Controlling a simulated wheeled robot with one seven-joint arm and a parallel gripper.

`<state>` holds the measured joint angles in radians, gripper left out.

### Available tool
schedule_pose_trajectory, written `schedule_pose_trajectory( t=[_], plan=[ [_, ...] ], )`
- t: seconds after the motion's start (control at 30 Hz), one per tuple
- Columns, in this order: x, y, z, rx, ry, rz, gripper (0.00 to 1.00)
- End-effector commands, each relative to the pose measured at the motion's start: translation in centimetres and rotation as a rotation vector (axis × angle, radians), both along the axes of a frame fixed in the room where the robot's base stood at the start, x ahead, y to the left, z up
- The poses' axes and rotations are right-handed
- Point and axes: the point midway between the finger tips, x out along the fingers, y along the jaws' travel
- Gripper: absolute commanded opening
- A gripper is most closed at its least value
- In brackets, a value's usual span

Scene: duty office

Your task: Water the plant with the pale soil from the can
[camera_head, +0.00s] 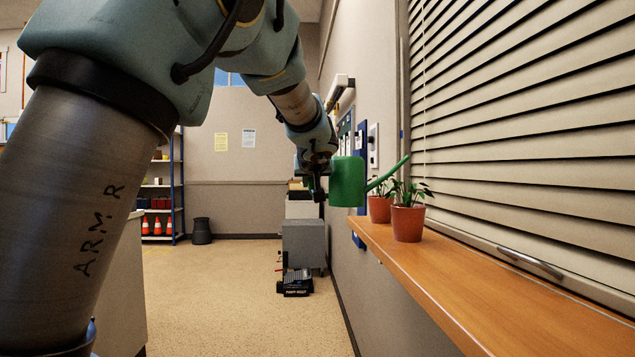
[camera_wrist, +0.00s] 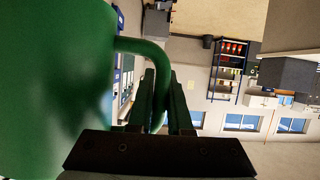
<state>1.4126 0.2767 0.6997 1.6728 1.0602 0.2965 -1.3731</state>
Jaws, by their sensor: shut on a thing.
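A green watering can (camera_head: 347,182) is held in the air by my gripper (camera_head: 318,180), at the left of the window sill's far end. The can looks upright, with its spout pointing right and up toward the plants. In the wrist view the can's body (camera_wrist: 50,90) fills the left side, and my gripper (camera_wrist: 160,105) is shut on its handle. Two plants in terracotta pots stand on the sill: a nearer one (camera_head: 408,222) and a farther one (camera_head: 380,208), partly hidden behind the spout and the nearer plant. The soil in both pots is hidden, so I cannot tell which is pale.
The wooden sill (camera_head: 480,290) runs along the right wall beneath closed blinds (camera_head: 530,120); its near part is clear. A grey cabinet (camera_head: 303,243) and a black floor item (camera_head: 295,285) stand beyond. A shelf rack (camera_head: 163,195) and a dark bin (camera_head: 202,231) are at the back.

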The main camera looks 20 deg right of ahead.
Motion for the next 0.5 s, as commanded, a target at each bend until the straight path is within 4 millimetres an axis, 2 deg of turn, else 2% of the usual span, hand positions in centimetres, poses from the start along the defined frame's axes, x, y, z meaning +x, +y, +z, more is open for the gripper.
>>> schedule_pose_trajectory(
  t=[0.5],
  plan=[
    [0.1, 0.2, -3.7, 0.036, -0.024, -0.001, 0.00]
  ],
)
